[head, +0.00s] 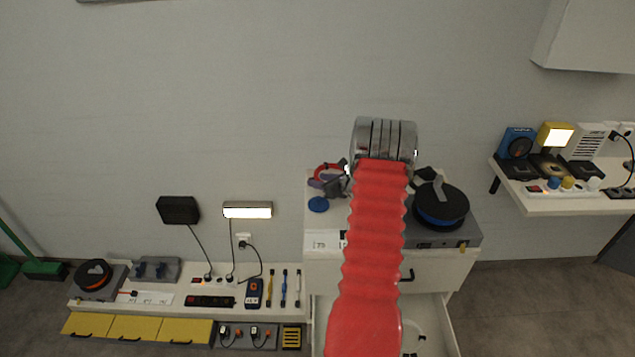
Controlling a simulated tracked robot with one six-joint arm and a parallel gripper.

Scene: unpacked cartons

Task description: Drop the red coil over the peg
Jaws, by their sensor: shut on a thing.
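The red coil (322,171) shows as a small red ring above the white cabinet top, just left of my arm. My gripper (332,182), dark grey and small in this view, is shut on it. My arm hides part of the gripper and of the cabinet top. A purple piece (317,183) shows close to the coil; I cannot tell whether they touch. I cannot make out the peg.
A blue disc (318,204) lies on the white cabinet (325,223), below the coil in the picture. A black and blue reel (441,204) is at its right. An open drawer (440,325) juts out in front. A low bench (170,298) with tools stands left.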

